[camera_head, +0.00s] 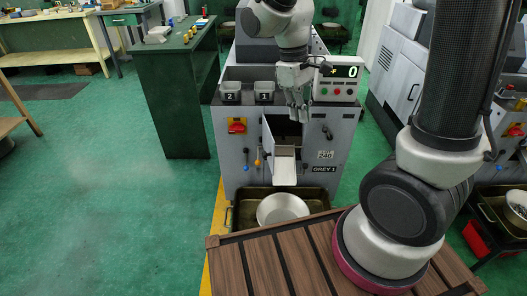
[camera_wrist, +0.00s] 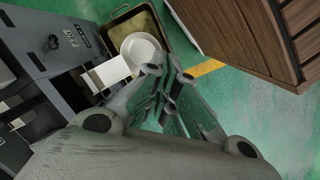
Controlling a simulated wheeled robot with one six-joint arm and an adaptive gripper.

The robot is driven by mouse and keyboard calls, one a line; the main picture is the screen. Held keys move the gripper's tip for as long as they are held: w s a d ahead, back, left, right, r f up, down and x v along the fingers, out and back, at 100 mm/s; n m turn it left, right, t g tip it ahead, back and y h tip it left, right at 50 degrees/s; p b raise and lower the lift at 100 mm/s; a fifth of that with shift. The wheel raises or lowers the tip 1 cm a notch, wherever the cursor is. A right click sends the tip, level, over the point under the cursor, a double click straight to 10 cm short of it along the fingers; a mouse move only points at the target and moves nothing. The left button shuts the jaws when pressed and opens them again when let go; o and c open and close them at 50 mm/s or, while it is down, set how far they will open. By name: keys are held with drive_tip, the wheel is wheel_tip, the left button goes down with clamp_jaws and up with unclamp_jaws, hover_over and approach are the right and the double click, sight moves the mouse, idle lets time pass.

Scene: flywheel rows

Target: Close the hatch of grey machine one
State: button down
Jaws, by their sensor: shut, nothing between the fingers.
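Grey machine one (camera_head: 232,155), labelled GREY 1, stands in the middle of the head view. It also shows at the left of the wrist view (camera_wrist: 35,35). Its front opening (camera_head: 286,130) is dark, and the hatch (camera_head: 267,138) appears swung out at the opening's left side. A pale chute (camera_head: 284,166) slopes out below the opening; it also shows in the wrist view (camera_wrist: 106,74). My gripper (camera_head: 297,114) is shut and empty, in front of the upper part of the opening. It also shows in the wrist view (camera_wrist: 168,80). Whether it touches the hatch cannot be told.
A metal bowl (camera_head: 282,208) sits in a dark tray (camera_head: 240,210) below the chute. A slatted wooden platform (camera_head: 275,262) lies in front. A green bench (camera_head: 176,100) stands at left, and another grey machine (camera_head: 400,75) at right.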

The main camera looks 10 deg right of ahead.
drive_tip(key=w+a+f+n+t+h, duration=0.1)
drive_tip(key=w+a+f+n, duration=1)
drive_tip(key=w+a+f, duration=0.25)
drive_tip(key=d+f, duration=0.7)
drive_tip(key=f, duration=0.2)
drive_tip(key=shift+d+f, duration=0.2)
drive_tip(key=shift+f, duration=0.2)
drive_tip(key=shift+d, duration=0.15)
